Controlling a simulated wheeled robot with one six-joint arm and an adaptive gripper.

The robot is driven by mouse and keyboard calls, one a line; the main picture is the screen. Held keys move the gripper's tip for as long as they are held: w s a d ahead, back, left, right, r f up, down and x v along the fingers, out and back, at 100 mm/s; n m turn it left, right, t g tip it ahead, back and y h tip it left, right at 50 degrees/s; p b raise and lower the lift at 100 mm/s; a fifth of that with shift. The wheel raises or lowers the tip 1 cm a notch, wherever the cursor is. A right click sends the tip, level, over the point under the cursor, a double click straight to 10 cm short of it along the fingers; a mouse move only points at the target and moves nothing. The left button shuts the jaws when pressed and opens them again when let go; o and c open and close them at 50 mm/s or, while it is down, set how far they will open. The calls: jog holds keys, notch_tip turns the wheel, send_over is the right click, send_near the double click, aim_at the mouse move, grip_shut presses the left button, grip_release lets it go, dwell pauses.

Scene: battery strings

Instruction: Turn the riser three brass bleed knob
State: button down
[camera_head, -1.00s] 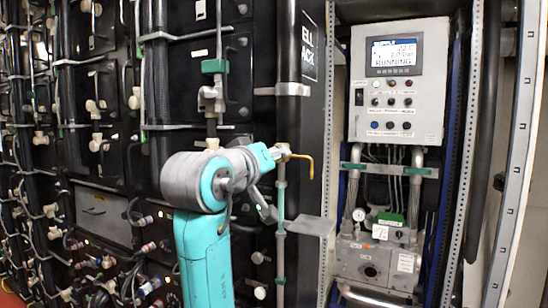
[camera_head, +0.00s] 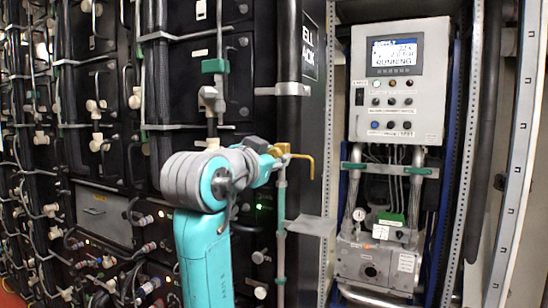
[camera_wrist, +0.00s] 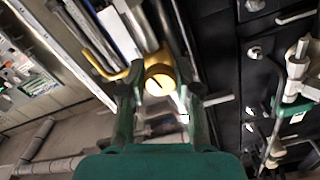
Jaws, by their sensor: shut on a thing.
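The brass bleed knob (camera_wrist: 159,80) shows in the wrist view as a round brass face with a dark slot, between the two fingers of my gripper (camera_wrist: 160,98). My gripper is shut on it. In the head view the brass fitting (camera_head: 281,150) sits at the top of a thin grey-green riser pipe (camera_head: 281,225), with my gripper (camera_head: 272,158) at its left side. A bent brass spout (camera_head: 309,163) points right and down from it. My wrist hides part of the fitting in the head view. I cannot read a riser number.
A grey control panel (camera_head: 437,85) with a lit display stands at the right, above a pump unit (camera_head: 365,262). Black battery racks (camera_head: 262,60) with pipes and valves fill the left.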

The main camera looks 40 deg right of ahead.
jog(key=shift+f+m, duration=0.1)
jog(key=shift+m, duration=1.1)
jog(key=c, duration=0.8)
grip_release()
jog(key=v, duration=1.2)
